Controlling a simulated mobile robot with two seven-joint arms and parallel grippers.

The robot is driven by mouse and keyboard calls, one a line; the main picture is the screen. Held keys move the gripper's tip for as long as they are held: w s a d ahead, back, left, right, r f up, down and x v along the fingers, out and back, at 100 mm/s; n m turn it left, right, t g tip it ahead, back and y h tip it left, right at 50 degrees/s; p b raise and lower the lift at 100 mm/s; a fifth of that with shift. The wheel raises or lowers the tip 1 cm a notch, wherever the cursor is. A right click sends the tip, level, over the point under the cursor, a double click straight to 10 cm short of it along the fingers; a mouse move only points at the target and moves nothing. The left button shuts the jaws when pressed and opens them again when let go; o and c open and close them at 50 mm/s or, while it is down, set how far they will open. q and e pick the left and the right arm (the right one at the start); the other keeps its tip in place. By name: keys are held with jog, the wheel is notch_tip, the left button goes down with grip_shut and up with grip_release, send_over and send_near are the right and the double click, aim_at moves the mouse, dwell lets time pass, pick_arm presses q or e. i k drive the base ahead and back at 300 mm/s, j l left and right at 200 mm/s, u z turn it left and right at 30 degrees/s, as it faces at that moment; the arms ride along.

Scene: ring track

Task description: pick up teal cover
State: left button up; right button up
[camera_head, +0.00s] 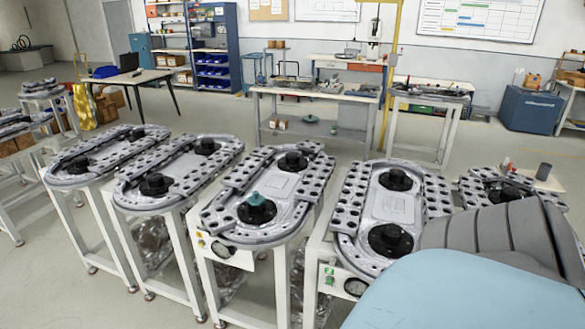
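A small teal piece (256,199), which looks like the teal cover, sits on the near black hub (257,212) of the middle ring track (283,188). A second, greenish round thing (311,118) lies on the lower shelf of the back workbench; it is too small to make out. Neither of my grippers shows in the head view.
More ring tracks on white stands flank the middle one, on the left (178,172) and on the right (390,208). A large pale blue and grey shape, possibly part of me, covers the lower right. Open floor (215,118) lies behind the tracks.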

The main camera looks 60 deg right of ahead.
aim_at(256, 199)
jog(key=z, duration=1.6)
jog(key=i+j, duration=0.25)
jog(key=i+j+z, duration=0.15)
jog(key=j, duration=0.3)
jog(key=i+j, duration=0.3)
jog(key=i+j+z, duration=0.15)
jog(key=j, duration=0.3)
jog(key=i+j, duration=0.3)
jog(key=j+z, duration=0.05)
jog(key=j, duration=0.05)
